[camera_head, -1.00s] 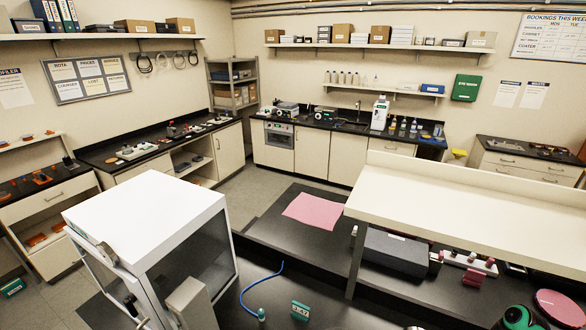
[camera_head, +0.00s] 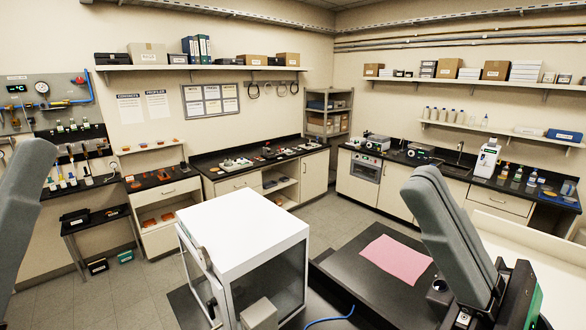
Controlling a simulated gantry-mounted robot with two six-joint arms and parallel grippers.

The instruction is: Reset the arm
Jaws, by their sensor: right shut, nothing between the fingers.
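My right gripper (camera_head: 421,180) stands raised at the lower right, its long grey fingers pointing up and leaning left. The fingers lie together, shut and empty. Its black and green base is at the bottom right. One grey finger of my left gripper (camera_head: 22,180) rises at the left edge; the rest is out of frame, so its opening cannot be told. A white box-shaped enclosure (camera_head: 245,232) with dark clear sides stands between the two grippers. Neither gripper appears to touch it.
A pink mat (camera_head: 397,261) lies on the dark bench (camera_head: 350,280) left of my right gripper. A blue cable (camera_head: 330,318) shows at the bottom edge. A pale shelf (camera_head: 520,262) is behind my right arm. Counters and cabinets line the back walls.

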